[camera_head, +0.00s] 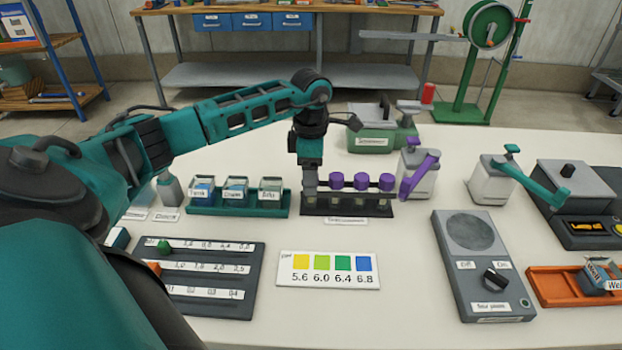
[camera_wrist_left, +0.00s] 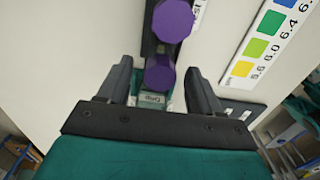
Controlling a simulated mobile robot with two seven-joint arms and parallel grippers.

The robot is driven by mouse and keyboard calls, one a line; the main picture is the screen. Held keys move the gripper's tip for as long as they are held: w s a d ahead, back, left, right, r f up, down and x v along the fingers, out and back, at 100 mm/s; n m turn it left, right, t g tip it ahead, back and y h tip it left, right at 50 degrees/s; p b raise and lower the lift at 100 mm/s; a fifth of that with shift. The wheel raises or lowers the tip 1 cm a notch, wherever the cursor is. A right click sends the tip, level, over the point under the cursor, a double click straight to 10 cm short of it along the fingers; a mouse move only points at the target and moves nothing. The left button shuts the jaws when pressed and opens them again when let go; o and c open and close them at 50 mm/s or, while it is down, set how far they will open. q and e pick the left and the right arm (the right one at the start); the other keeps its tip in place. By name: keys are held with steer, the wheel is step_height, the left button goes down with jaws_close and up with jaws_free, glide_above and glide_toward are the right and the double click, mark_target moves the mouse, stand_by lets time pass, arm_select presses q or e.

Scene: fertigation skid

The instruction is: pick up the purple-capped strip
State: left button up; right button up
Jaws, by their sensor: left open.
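The purple-capped strip (camera_head: 361,181) stands in a dark rack (camera_head: 345,209) near the middle of the table in the head view. Three purple caps show there in a row. My left gripper (camera_head: 309,192) points down at the strip's left end and hides part of it. In the left wrist view two purple caps (camera_wrist_left: 171,20) show large, and the nearer one (camera_wrist_left: 159,71) lies between the two spread jaws. The jaws are open, with a gap visible on each side of that cap. My right gripper is in neither view.
A green tray (camera_head: 238,210) with labelled boxes stands just left of the rack. A colour chart (camera_head: 328,270) and a slider panel (camera_head: 208,281) lie in front. A white dispenser with a purple lever (camera_head: 418,176) stands close right, and a grey dial unit (camera_head: 484,268) further right.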

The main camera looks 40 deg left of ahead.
arm_select(q)
steer(key=shift+c, duration=0.5)
steer(key=c, duration=1)
